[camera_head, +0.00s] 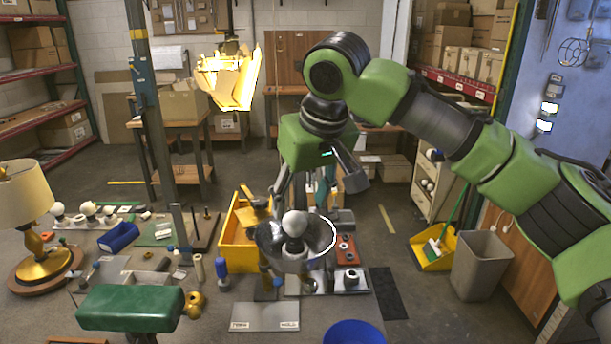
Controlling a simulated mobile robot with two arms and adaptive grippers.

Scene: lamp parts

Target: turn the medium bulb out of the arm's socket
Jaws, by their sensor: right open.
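The far finger partly overlaps the things behind. My left gripper is not in view.
A yellow bin (238,251) stands left of the reflector. Several bulbs stand in a rack (85,221) at the left, near a table lamp (26,200). A green shade (130,308) and a blue bowl (354,333) lie in front. A dark mat (388,293) lies at the right.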

